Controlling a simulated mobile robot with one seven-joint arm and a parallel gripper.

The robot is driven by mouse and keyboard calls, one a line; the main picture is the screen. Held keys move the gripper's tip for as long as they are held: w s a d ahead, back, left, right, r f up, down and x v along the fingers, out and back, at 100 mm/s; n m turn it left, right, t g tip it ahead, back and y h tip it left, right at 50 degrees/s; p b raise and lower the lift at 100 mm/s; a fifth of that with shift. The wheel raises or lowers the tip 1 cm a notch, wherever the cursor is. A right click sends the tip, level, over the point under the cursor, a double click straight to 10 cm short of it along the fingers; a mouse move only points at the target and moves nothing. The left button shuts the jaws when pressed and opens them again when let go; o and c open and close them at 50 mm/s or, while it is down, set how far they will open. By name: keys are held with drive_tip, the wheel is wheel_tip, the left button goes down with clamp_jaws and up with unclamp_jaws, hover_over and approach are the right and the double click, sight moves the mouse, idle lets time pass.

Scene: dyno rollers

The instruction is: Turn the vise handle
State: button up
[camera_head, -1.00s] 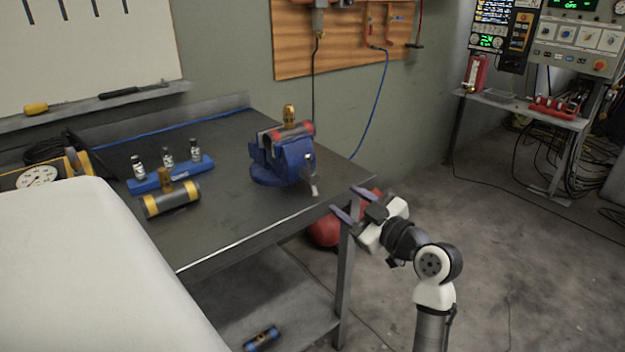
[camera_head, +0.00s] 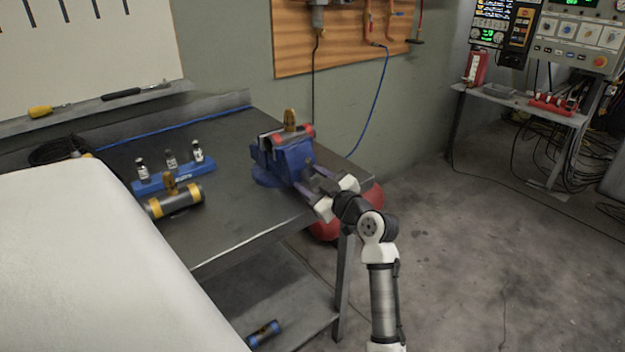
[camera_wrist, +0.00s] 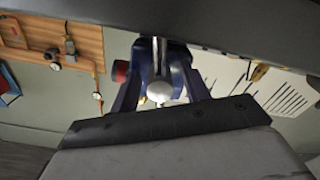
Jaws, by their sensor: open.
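The blue vise (camera_head: 282,160) stands near the right corner of the workbench in the head view, with a cylinder with red ends (camera_head: 300,133) and a brass fitting clamped at its top. My gripper (camera_head: 312,180) is at the vise's front, its two fingers spread and pointing at it. In the wrist view the blue vise (camera_wrist: 178,60) lies straight ahead between my fingers (camera_wrist: 162,92). A pale rounded knob, seemingly the end of the vise handle (camera_wrist: 166,91), shows between the fingers. I cannot tell whether either finger touches it. In the head view my gripper hides most of the handle.
A blue rack with several vials (camera_head: 172,178) and a yellow-banded cylinder (camera_head: 175,202) lie left of the vise on the workbench (camera_head: 235,225). A red round object (camera_head: 325,228) is below the bench corner.

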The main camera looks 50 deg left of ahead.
drive_tip(key=shift+c, duration=0.5)
drive_tip(key=c, duration=0.9)
drive_tip(key=shift+m, duration=2.2)
drive_tip(key=o, duration=1)
drive_tip(key=s+d+b, duration=0.1)
drive_tip(key=d+b, duration=0.3)
drive_tip(key=d, duration=0.9)
drive_tip(key=shift+d, duration=0.4)
drive_tip(key=shift+s, duration=0.1)
